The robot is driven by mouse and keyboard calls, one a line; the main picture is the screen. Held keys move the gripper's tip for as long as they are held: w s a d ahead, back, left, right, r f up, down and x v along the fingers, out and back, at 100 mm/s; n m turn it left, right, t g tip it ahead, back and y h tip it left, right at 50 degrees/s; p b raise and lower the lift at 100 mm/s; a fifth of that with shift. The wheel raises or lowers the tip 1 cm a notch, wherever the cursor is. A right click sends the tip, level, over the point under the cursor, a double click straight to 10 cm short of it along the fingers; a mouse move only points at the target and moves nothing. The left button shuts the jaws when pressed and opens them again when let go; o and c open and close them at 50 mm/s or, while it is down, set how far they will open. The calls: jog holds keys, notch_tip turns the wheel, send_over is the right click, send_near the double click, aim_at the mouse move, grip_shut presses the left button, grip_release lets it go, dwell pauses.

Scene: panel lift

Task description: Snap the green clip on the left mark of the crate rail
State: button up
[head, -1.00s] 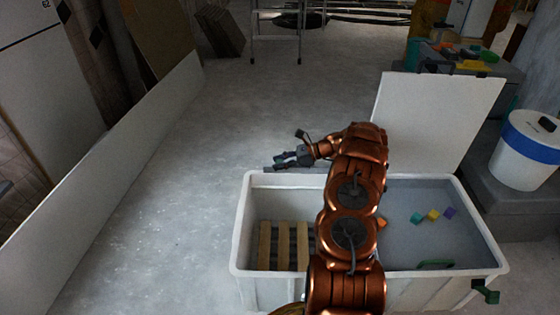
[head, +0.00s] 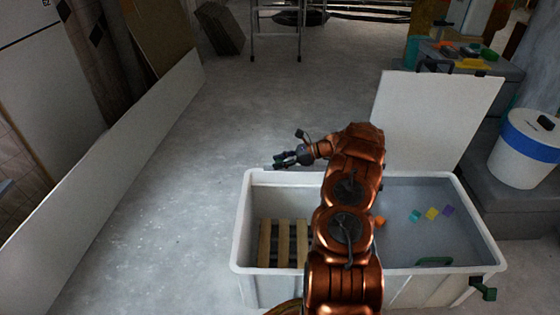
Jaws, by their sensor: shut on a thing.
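My gripper (head: 287,160) is at the end of my copper arm, over the back left part of the white crate (head: 240,225), near its back rim. It is shut on a small dark thing, too small and dim for me to tell its colour or whether it is the green clip. A dark green clip-like piece (head: 487,292) sits at the crate's front right corner, outside the rim. Another green piece (head: 435,262) lies inside the crate at the front right. My arm hides the middle of the crate and part of its back rim. I cannot make out the left mark.
Wooden slats (head: 283,243) lie in the crate's left part; several small coloured blocks (head: 432,213) lie in its right part. A white panel (head: 435,115) stands behind the crate. A white bucket (head: 525,155) stands at right.

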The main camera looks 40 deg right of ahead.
jog(key=shift+s+a+f, duration=0.15)
jog(key=shift+s+f, duration=0.1)
jog(key=shift+f, duration=0.4)
jog(key=shift+s+a+f, duration=0.15)
jog(key=shift+s+f, duration=0.05)
jog(key=shift+f, duration=0.4)
dwell(0.4)
jog(key=shift+w+a+r+p, duration=0.1)
jog(key=shift+w+r+p, duration=0.15)
jog(key=shift+r+p, duration=0.2)
jog(key=shift+w+r+p, duration=0.3)
jog(key=shift+r+p, duration=0.1)
jog(key=shift+r, duration=0.95)
jog(key=shift+s+d+r+p, duration=0.15)
jog(key=shift+r+p, duration=0.15)
jog(key=shift+r, duration=0.15)
jog(key=shift+d+r+p, duration=0.15)
jog(key=shift+r+p, duration=0.15)
jog(key=shift+r, duration=0.15)
jog(key=shift+d+r, duration=0.1)
jog(key=shift+r, duration=0.2)
